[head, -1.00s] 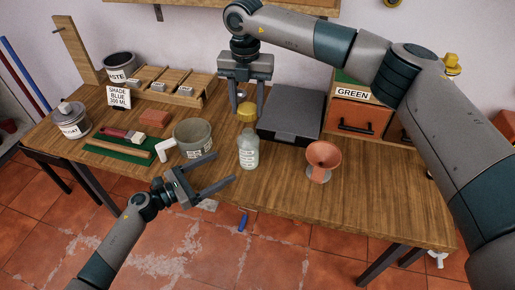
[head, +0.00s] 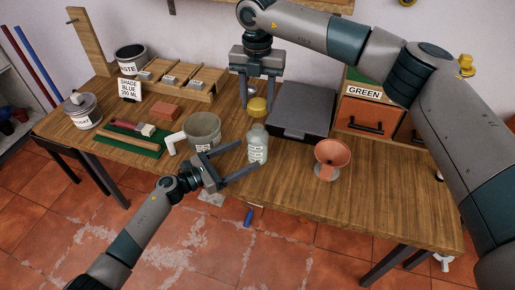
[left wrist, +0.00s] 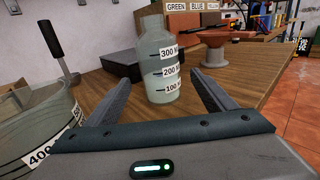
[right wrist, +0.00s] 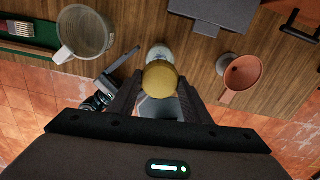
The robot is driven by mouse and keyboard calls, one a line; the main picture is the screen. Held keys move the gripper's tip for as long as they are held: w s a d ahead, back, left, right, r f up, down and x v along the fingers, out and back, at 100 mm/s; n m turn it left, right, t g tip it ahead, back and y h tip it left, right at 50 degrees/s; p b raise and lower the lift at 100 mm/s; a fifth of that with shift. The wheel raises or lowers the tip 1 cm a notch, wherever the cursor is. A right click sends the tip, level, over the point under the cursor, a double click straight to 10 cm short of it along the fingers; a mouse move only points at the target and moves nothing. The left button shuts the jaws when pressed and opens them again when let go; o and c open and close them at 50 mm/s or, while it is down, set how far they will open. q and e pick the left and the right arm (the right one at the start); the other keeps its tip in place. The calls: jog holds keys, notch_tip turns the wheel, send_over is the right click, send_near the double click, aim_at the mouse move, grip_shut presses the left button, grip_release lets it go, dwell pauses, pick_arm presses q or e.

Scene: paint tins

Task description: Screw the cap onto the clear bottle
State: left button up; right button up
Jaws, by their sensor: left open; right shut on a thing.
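The clear bottle (head: 258,146) stands upright on the wooden table, with measure labels facing my left wrist camera (left wrist: 160,62). My left gripper (head: 240,160) is open, its fingers reaching toward the bottle from the left; in the left wrist view the bottle stands between and beyond the fingertips. My right gripper (head: 259,101) points down above the bottle, shut on the yellow cap (head: 257,106). In the right wrist view the cap (right wrist: 161,77) sits between the fingers, with the bottle (right wrist: 159,53) partly hidden behind it.
An orange funnel (head: 331,156) stands to the right. A dark flat case (head: 299,112) lies behind. The table's front edge is close.

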aim_at(258, 148)
pick_arm(q)
jog(key=x, duration=0.6)
jog(key=shift+w+d, duration=0.15)
jog(key=c, duration=1.6)
pick_arm(e)
jog(key=shift+f, duration=2.5)
jog(key=shift+f, duration=0.9)
jog(key=shift+f, duration=0.55)
